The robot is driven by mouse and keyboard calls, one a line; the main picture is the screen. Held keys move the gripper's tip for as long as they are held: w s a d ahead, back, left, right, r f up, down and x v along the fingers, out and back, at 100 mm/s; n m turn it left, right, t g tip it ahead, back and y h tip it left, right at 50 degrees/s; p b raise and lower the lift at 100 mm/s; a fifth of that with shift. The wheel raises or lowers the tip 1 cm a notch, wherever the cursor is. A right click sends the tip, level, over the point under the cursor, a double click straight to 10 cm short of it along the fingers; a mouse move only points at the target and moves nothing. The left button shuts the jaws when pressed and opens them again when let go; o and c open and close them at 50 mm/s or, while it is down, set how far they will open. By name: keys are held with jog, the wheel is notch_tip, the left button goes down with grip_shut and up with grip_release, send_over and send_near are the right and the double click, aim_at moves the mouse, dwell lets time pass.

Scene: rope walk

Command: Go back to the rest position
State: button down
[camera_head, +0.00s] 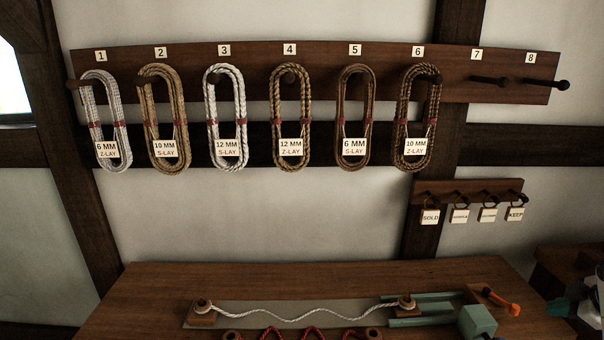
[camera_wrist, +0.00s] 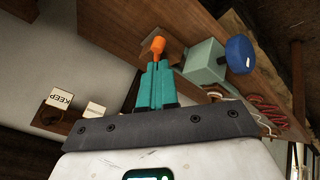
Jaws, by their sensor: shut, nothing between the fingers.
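My gripper (camera_wrist: 157,66) shows in the wrist view as two teal fingers side by side, closed with nothing between them. It is tilted over the bench's right end, and the orange handle (camera_wrist: 157,45) appears just beyond its tips. In the head view, a pale and dark shape at the lower right edge looks like part of my arm or gripper. The rest position itself is not marked in either view.
Several labelled rope coils (camera_head: 290,115) hang on numbered pegs; pegs 7 and 8 are bare. A small tag rack (camera_head: 468,190) hangs below. The bench (camera_head: 150,283) holds a white rope (camera_head: 300,311), red rope, the orange handle (camera_head: 500,302) and a teal box (camera_head: 477,321).

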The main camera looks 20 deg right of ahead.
jog(key=w+a+f+m+y, duration=0.1)
jog(key=w+a+f, duration=0.3)
jog(key=a, duration=0.5)
jog(key=w+a+f+y, duration=0.1)
jog(key=w+a+f, duration=0.1)
jog(key=w+a, duration=0.5)
jog(key=s+a+f+m+g, duration=0.1)
jog(key=s+a+f+m, duration=0.15)
jog(key=a, duration=1.45)
jog(key=s+a+f+m+g, duration=0.1)
jog(key=s+a+m, duration=0.1)
jog(key=s+a, duration=1)
jog(key=s+f+g, duration=0.4)
jog(key=s+f, duration=0.2)
jog(key=s, duration=0.2)
jog(key=shift+s+a+f, duration=0.15)
jog(key=shift+s+a, duration=0.05)
jog(key=shift+s, duration=0.15)
jog(key=c, duration=1.8)
grip_release()
